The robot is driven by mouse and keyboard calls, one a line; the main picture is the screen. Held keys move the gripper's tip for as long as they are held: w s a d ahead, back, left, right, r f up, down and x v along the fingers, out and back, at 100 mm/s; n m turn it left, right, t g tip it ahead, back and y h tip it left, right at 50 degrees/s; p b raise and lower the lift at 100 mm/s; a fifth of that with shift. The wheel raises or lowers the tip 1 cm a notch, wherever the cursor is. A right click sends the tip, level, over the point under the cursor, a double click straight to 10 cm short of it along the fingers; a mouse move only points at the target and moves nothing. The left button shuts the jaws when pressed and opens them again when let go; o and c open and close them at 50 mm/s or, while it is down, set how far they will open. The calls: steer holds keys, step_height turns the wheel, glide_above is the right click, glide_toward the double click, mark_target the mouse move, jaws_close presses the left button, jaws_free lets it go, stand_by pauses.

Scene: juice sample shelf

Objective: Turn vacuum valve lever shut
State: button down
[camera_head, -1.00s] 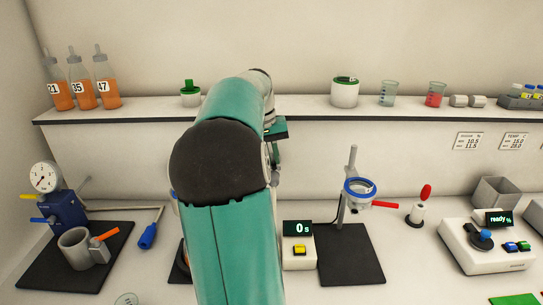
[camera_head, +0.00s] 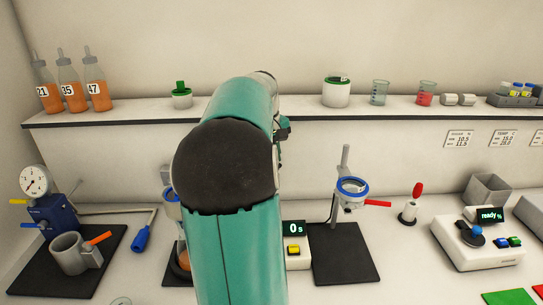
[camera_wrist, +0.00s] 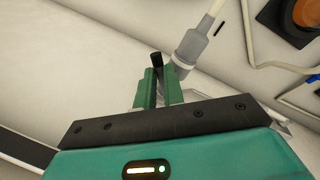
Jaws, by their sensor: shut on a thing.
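My gripper (camera_wrist: 158,76) shows in the wrist view with its two green fingers close together, shut on a dark stubby piece (camera_wrist: 157,60) that sticks out past the tips. I cannot tell whether this piece is the end of the vacuum valve lever. Right beside it is a grey fitting (camera_wrist: 188,50) with a pale tube rising from it. In the head view my arm hides the gripper and what it holds. A blue pump-like unit (camera_head: 52,214) with a round gauge (camera_head: 35,181), a yellow lever (camera_head: 18,201) and a blue lever (camera_head: 31,225) stands at the left.
A long shelf (camera_head: 420,117) crosses the back, carrying orange bottles (camera_head: 72,95) and beakers. A ring stand (camera_head: 344,185) with a red lever (camera_head: 377,203) is right of my arm. A timer (camera_head: 297,250) reads 0 s. A meter (camera_head: 480,240) reads ready.

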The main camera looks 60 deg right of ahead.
steer(key=shift+d, duration=0.1)
stand_by(0.4)
steer(key=c, duration=1.5)
jaws_free()
step_height(320, 180, up, 14)
steer(key=w+a, duration=0.1)
steer(key=a, duration=0.1)
steer(key=shift+a+f, duration=0.2)
steer(key=shift+a, duration=0.05)
